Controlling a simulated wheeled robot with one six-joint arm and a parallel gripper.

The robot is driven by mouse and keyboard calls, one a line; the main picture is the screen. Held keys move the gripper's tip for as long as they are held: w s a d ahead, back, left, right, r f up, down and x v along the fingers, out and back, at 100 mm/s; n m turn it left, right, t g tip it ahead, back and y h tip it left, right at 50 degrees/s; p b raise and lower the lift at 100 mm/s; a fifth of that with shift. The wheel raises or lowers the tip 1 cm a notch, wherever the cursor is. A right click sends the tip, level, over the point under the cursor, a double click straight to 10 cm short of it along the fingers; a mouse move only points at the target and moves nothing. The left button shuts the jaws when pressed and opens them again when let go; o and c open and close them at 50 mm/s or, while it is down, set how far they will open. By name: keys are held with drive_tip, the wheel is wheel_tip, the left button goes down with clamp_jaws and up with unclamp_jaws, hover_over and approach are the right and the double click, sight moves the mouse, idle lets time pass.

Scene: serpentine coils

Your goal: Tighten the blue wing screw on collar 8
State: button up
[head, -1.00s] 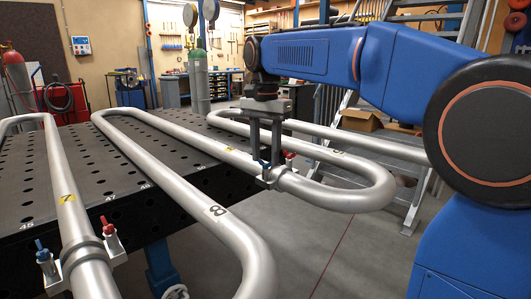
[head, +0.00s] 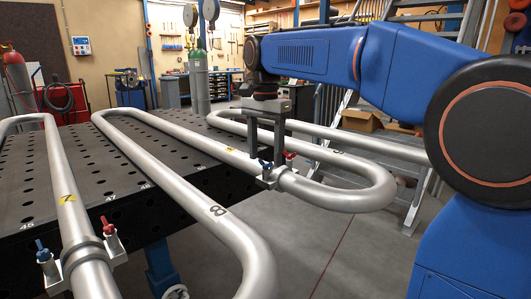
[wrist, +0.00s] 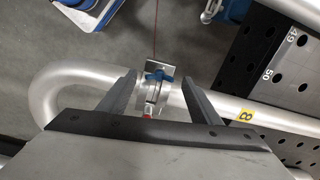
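Collar 8 (head: 269,177) is a metal clamp around the pipe by a yellow tag; it also shows in the wrist view (wrist: 166,91), where the tag reads 8. Its blue wing screw (head: 265,164) stands on the near side, and it shows upper centre in the wrist view (wrist: 157,76). A red screw (head: 289,155) stands on the opposite side; it is partly hidden in the wrist view. My gripper (head: 265,155) points down over the collar, fingers apart. In the wrist view its fingers (wrist: 159,84) lie either side of the collar with nothing held. Contact cannot be told.
Another collar (head: 83,252) with blue and red screws sits on the pipe tagged 7 at lower left. The perforated table (head: 85,190) lies under the coils. A pipe bend (head: 375,190) curves close to the right of collar 8. Open floor lies in front.

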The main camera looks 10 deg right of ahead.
wheel_tip(320, 180, up, 17)
drive_tip(key=shift+r, duration=0.2)
idle(0.7)
